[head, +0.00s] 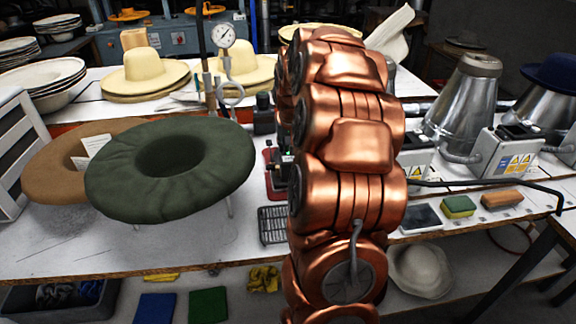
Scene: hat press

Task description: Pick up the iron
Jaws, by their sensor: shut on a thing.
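My copper arm stands upright in the middle of the head view and covers much of the table behind it. My gripper is hidden behind the arm, so I cannot see its fingers or what is between them. No iron can be clearly made out. A red and black item (271,178) with a small green light shows just left of my arm, partly covered by it. I cannot tell whether it is the iron or part of a machine. A black wire rack (272,226) lies in front of it near the table edge, its visible part bare.
A green hat form (115,181) and a brown one (48,182) stand at the left. Cream hats (146,68) and a pressure gauge (224,36) are behind. A metal cone (466,108), a sponge (459,206) and a brush (502,198) are at the right. The front left tabletop (150,250) is clear.

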